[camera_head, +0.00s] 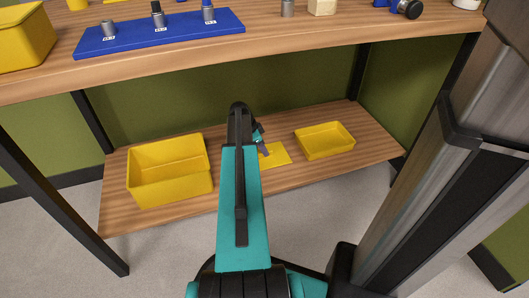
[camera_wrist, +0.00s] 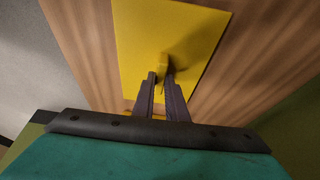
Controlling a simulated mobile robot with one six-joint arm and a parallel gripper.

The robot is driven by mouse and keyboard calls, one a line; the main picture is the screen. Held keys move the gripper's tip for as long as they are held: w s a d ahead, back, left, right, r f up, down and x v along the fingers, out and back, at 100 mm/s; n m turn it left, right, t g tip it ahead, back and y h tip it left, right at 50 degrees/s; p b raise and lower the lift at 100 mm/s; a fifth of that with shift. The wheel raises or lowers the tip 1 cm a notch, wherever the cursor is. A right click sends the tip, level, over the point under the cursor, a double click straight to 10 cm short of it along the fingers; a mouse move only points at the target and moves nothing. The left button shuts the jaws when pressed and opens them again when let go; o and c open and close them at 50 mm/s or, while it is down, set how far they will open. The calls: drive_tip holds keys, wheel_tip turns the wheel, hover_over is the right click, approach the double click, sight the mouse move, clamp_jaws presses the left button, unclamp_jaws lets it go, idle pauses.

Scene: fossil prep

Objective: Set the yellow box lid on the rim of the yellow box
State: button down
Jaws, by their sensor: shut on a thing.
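The yellow box lid (camera_wrist: 135,40) is a flat yellow plate with a small knob in its middle. In the head view the lid (camera_head: 279,155) is at the lower shelf, partly hidden behind my arm. My gripper (camera_wrist: 162,76) is shut on the lid's knob; its fingers also show partly in the head view (camera_head: 262,148). I cannot tell whether the lid touches the shelf or is just above it. The yellow box (camera_head: 175,188) stands open and empty on the lower shelf, left of my arm and apart from the lid.
A shallow yellow tray (camera_head: 328,151) stands right of the lid on the lower shelf (camera_head: 115,218). The upper bench (camera_head: 280,32) overhangs the back; it bears a blue board (camera_head: 130,40) with several fittings and another yellow box (camera_head: 22,45). Bench legs (camera_head: 60,205) stand at the sides.

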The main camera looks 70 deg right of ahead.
drive_tip(key=shift+r, duration=0.2)
drive_tip(key=shift+r+p, duration=0.4)
drive_tip(key=shift+r, duration=0.1)
wheel_tip(320, 180, up, 3)
drive_tip(key=shift+f+p, duration=0.1)
drive_tip(key=shift+p, duration=0.75)
drive_tip(key=s+a+p, duration=0.2)
drive_tip(key=a, duration=0.5)
drive_tip(key=s+a+p, duration=0.1)
drive_tip(key=s+a, duration=0.1)
drive_tip(key=a, duration=0.6)
drive_tip(key=shift+s+a+r+p, duration=0.15)
drive_tip(key=shift+s+r+p, duration=0.25)
drive_tip(key=shift+r, duration=0.05)
drive_tip(key=c, duration=2.5)
unclamp_jaws()
clamp_jaws()
